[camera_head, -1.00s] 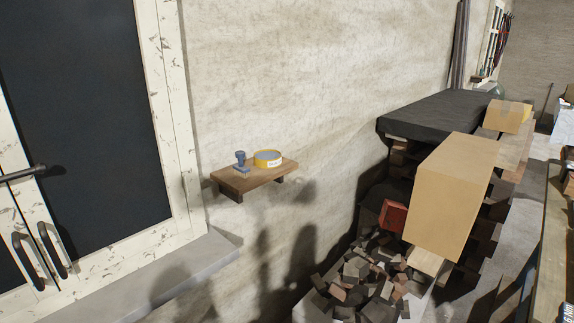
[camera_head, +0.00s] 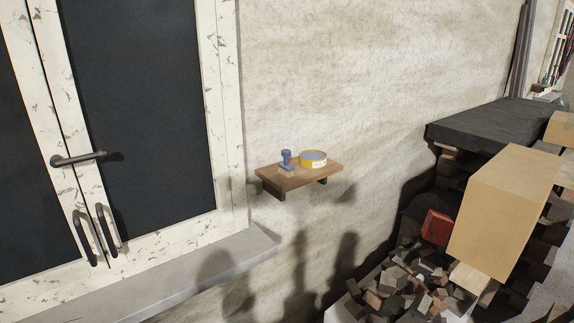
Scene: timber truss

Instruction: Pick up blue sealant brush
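The blue sealant brush (camera_head: 286,158) stands upright on a small wooden wall shelf (camera_head: 318,175), near the shelf's left end. Its handle is blue and points up; its pale bristle end rests on the shelf. A round yellow tin (camera_head: 313,160) with a white label stands just right of the brush. Neither of my grippers is in view.
A door with dark panels (camera_head: 140,120) and metal handles is on the left, with a grey ledge (camera_head: 190,275) below. A large cardboard box (camera_head: 503,210), a red block (camera_head: 437,227) and a heap of rubble (camera_head: 415,290) are on the right. Shadows fall on the wall under the shelf.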

